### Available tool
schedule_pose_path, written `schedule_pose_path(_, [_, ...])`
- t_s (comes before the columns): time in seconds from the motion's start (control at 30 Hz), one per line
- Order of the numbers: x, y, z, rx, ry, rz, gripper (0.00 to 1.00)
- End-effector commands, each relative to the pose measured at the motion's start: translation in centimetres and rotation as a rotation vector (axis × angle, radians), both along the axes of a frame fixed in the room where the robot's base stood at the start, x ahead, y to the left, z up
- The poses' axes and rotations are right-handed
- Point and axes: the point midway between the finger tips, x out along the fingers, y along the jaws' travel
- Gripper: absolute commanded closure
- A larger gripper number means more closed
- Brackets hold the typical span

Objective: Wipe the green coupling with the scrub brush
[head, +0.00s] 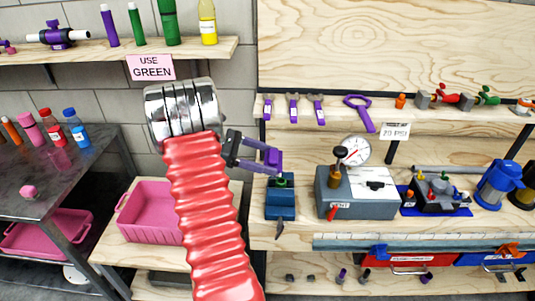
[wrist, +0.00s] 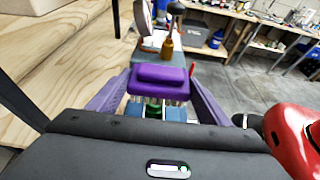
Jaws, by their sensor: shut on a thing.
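My gripper (head: 272,160) is shut on the purple scrub brush, in front of the workbench. In the wrist view, the purple brush (wrist: 160,77) sits between the two purple fingers, with pale bristles beneath it. The green coupling (head: 281,183) stands on the blue vise (head: 280,205), just below my gripper in the head view. In the wrist view, the coupling (wrist: 153,109) shows below the brush, partly hidden by the bristles and my wrist. I cannot tell whether the bristles touch it.
Purple tools (head: 318,108) hang on the rail above. A pink bin (head: 152,210) stands at the left. Bare bench lies left of the vise.

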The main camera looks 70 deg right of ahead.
Motion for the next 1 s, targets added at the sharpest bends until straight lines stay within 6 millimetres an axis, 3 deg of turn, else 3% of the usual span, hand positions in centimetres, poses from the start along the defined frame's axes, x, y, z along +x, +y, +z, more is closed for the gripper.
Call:
schedule_pose_path(0.27, [0.4, 0.0, 2.0, -0.001, -0.001, 0.008, 0.56])
schedule_pose_path(0.7, [0.8, 0.1, 2.1, 0.001, 0.0, 0.018, 0.56])
schedule_pose_path(0.87, [2.9, 0.6, 1.7, 0.001, 0.001, 0.078, 0.56])
schedule_pose_path(1.0, [6.6, 1.7, 0.9, 0.002, 0.002, 0.186, 0.56])
